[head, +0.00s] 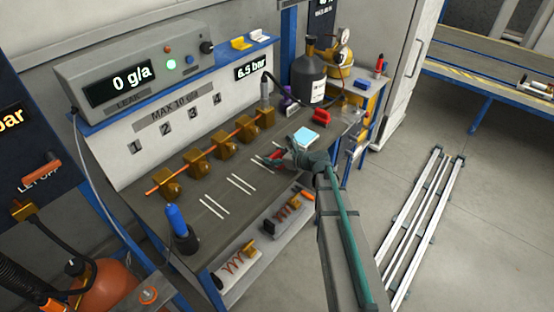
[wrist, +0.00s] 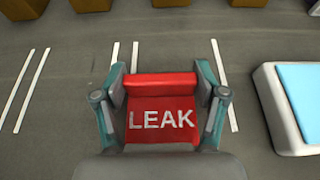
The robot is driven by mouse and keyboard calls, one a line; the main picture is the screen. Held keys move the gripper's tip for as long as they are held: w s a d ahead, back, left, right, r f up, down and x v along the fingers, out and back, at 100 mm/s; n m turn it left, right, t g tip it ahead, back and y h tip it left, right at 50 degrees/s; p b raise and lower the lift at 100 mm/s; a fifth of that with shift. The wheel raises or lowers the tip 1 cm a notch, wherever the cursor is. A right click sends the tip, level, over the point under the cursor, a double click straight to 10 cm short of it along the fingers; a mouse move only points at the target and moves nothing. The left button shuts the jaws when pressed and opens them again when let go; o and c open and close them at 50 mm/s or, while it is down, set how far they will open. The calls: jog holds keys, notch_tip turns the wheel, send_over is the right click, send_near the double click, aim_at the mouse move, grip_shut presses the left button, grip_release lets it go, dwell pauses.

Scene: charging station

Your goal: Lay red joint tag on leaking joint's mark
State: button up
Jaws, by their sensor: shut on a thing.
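The red tag (wrist: 160,120) reads LEAK and sits between the two fingers of my gripper (wrist: 160,95), which is shut on it. In the head view, the tag (head: 274,157) shows at the tip of my gripper (head: 280,158), over the right part of the bench. Pairs of white lines mark the bench: one pair (head: 214,206) lies left of another (head: 240,183). In the wrist view, a left pair (wrist: 24,90), a middle pair (wrist: 125,52) and a line at right (wrist: 226,85) show. The tag and fingers hide some marks. I cannot tell the tag's height above the bench.
Several brass joints (head: 197,163) sit on a copper pipe behind the marks, under numbers 1 to 4. The meter (head: 120,88) reads 0 g/a. A white block with a blue top (wrist: 264,90) stands right of my gripper.

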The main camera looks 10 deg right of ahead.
aim_at(278, 168)
jog(key=shift+r, duration=0.15)
jog(key=shift+r+b, duration=0.55)
jog(key=shift+r, duration=0.25)
jog(key=s+r+b, duration=0.7)
jog(key=s+r, duration=0.3)
jog(key=s, duration=0.2)
jog(key=shift+s+d, duration=0.2)
jog(key=shift+d, duration=0.2)
jog(key=b, duration=0.2)
jog(key=s+b, duration=0.1)
jog(key=b, duration=0.1)
jog(key=shift+s+d+r+b, duration=0.15)
jog(key=shift+s+r+b, duration=0.1)
jog(key=shift+r+b, duration=0.15)
